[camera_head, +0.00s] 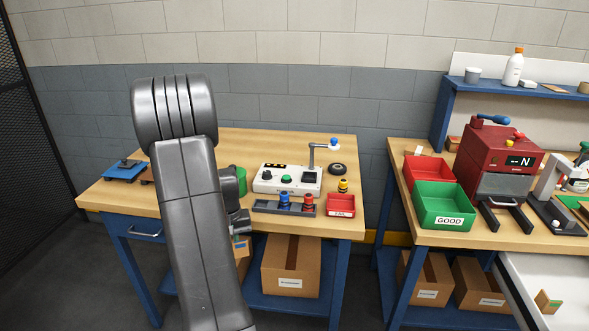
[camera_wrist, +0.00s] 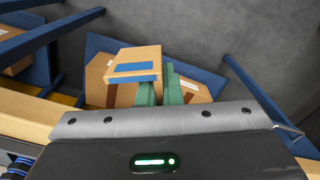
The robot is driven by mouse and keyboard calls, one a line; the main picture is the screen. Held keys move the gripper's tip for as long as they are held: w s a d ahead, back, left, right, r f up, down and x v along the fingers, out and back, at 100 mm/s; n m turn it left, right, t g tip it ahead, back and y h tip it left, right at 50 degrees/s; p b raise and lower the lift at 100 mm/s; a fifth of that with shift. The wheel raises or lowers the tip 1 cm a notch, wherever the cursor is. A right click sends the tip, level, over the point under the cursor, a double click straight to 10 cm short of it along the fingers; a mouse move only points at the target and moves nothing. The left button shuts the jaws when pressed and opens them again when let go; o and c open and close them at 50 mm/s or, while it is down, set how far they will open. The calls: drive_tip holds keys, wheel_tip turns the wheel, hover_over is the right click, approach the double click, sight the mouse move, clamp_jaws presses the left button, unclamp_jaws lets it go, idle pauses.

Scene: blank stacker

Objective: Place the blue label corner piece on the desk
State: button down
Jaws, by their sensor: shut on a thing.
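The blue label corner piece (camera_wrist: 133,65) is a tan wooden block with a blue patch on its face, in the wrist view. My gripper (camera_wrist: 159,82) has green fingers shut on it and holds it beyond the desk edge, over the floor and lower shelf. In the head view a small part of the piece (camera_head: 241,243) shows beside my arm, in front of the desk's front edge. The left wooden-topped desk (camera_head: 335,222) stands behind my arm. My arm hides part of its top, and the fingers are hard to make out in the head view.
On the desk are a white control box (camera_head: 287,180), a grey tray (camera_head: 284,208) with blue and red pieces, and a red bin (camera_head: 341,205). A right bench holds a green GOOD bin (camera_head: 444,207) and a red machine (camera_head: 497,155). A green-labelled block (camera_head: 548,301) lies lower right.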

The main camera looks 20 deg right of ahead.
drive_tip(key=w+d+r, duration=0.1)
drive_tip(key=d+r, duration=0.7)
drive_tip(key=d, duration=0.2)
drive_tip(key=w+d+r, duration=0.1)
drive_tip(key=d+r, duration=0.7)
drive_tip(key=d, duration=0.3)
drive_tip(key=shift+w+d, duration=0.15)
